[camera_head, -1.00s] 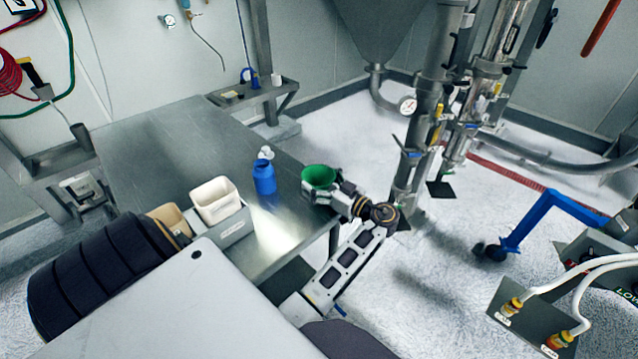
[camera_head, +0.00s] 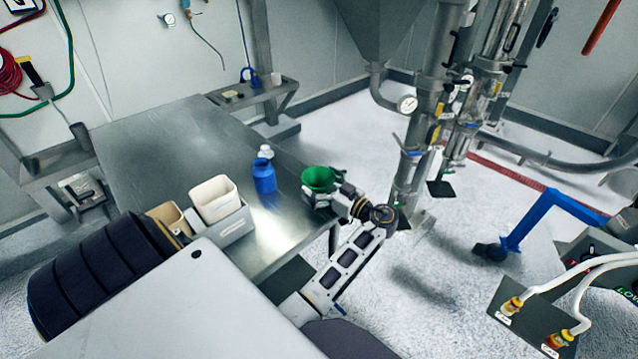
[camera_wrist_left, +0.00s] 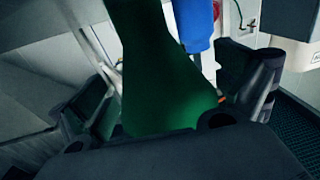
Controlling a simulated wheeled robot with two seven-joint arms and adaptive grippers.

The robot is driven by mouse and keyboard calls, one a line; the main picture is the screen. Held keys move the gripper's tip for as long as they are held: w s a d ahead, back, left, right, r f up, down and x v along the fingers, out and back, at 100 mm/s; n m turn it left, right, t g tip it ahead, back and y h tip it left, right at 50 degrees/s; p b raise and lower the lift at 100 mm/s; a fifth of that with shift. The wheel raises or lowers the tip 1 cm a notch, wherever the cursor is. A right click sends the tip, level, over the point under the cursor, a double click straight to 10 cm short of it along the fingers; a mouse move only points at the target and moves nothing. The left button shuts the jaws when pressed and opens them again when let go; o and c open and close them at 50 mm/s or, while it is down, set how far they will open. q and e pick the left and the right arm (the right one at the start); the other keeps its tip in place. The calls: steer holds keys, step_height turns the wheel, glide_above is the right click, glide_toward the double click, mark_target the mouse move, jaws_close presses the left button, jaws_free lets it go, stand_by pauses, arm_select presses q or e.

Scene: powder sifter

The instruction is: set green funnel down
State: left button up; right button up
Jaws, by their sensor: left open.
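The green funnel (camera_head: 318,179) is upright with its wide mouth up, at the right edge of the steel table (camera_head: 150,150). My left gripper (camera_head: 322,197) is at the funnel, low on its near side. In the left wrist view the green funnel (camera_wrist_left: 160,85) fills the middle, between the two dark fingers (camera_wrist_left: 180,120) of my open left gripper. I cannot tell whether the fingers touch it. The funnel's foot is hidden, so I cannot tell whether it rests on the table. My right gripper is not in view.
A cream container (camera_head: 214,199) sits in a grey holder (camera_head: 236,228) further left. The table's far left part is bare. Steel pipework (camera_head: 420,120) stands beyond the table's right side.

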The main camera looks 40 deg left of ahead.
arm_select(q)
steer(key=shift+d+r, duration=0.1)
steer(key=shift+r, duration=0.05)
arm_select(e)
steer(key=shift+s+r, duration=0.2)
arm_select(q)
steer(key=d+b, duration=0.1)
steer(key=d, duration=0.5)
steer(key=shift+d, duration=0.65)
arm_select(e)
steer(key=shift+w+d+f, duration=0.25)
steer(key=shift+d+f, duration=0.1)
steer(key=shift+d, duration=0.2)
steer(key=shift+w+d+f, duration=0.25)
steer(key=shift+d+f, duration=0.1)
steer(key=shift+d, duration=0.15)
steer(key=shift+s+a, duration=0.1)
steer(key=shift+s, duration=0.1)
